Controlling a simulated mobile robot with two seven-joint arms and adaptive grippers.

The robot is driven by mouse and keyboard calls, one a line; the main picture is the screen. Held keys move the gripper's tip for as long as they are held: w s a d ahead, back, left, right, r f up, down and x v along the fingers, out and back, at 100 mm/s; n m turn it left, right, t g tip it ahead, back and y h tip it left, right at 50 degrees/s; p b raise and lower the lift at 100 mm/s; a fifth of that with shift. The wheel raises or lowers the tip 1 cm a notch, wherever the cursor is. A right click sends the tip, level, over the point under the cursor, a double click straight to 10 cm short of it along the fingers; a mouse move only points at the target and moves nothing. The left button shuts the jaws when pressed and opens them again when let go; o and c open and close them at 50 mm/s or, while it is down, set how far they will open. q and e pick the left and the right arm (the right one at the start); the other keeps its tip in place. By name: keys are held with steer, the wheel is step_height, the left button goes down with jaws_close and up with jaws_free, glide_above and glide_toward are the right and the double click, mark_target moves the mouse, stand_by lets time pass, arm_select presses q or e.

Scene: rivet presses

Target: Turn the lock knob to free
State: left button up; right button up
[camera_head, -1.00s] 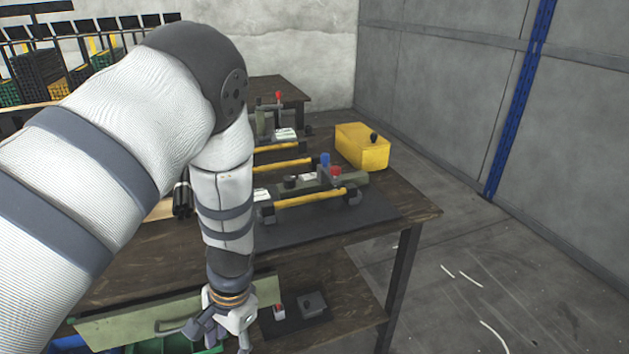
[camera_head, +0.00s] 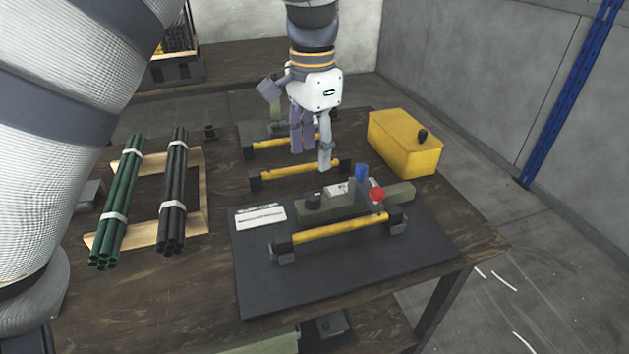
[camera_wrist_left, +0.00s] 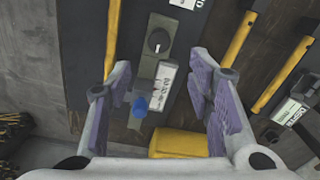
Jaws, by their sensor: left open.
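The press (camera_head: 340,208) is a grey-green body on a dark mat (camera_head: 255,275). Further right are a blue knob (camera_head: 361,173) and a red knob (camera_head: 377,195). My left gripper (camera_head: 312,150) is open and empty, above the table behind the press, apart from the knobs. My right gripper is not in view.
A yellow bar (camera_head: 340,229) runs along the press's front, with another yellow bar (camera_head: 300,170) behind. A yellow box (camera_head: 400,145) stands at the back right. Green tubes (camera_head: 118,200) and black tubes (camera_head: 174,190) lie in a wooden frame at left. The mat's front is clear.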

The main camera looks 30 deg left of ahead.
mark_target(313, 195)
arm_select(q)
step_height(313, 195, down, 10)
steer(key=shift+s+f, duration=0.1)
jaws_close()
